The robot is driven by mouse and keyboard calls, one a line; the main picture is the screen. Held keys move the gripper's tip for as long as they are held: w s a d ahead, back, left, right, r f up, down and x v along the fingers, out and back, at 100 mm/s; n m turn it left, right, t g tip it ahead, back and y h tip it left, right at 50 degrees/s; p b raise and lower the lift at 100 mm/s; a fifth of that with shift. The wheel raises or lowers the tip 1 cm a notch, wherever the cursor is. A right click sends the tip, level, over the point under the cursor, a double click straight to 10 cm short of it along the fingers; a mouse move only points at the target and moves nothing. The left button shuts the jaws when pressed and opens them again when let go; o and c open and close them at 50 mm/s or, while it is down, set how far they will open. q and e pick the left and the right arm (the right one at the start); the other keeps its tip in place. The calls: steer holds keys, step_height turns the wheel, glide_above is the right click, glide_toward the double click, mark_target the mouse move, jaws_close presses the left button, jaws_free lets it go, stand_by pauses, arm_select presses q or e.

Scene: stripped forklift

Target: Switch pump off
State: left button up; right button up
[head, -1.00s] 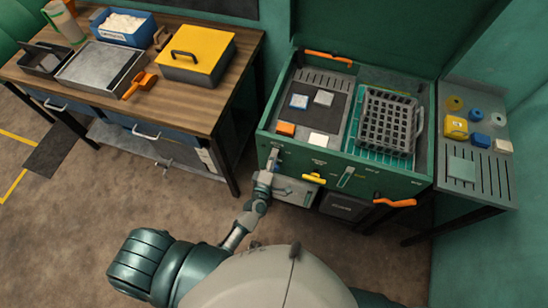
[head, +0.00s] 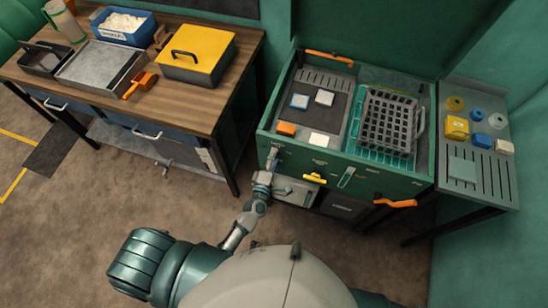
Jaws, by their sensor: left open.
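The green washer-like cabinet (head: 290,150) stands at the right with its lid raised. Its front panel carries several small labels, a yellow handle (head: 316,179) and a pale lever or slot (head: 346,177). Which control is the pump switch cannot be read at this size. My left gripper (head: 271,158) is open at the left end of this front panel, left of the yellow handle. Its fingertips overlap the panel in the picture; whether they touch a control cannot be told, and the part behind them is hidden. My right gripper is not in view.
A dark basket (head: 388,122) and small blocks lie inside the cabinet. An orange handle (head: 395,203) juts from its front right. A side shelf (head: 475,185) holds small parts. A wooden workbench (head: 190,112) with a yellow-lidded box (head: 205,50) stands left. Floor between is clear.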

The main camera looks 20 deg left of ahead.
arm_select(q)
steer(key=s, duration=1.2)
steer(key=shift+a, duration=0.2)
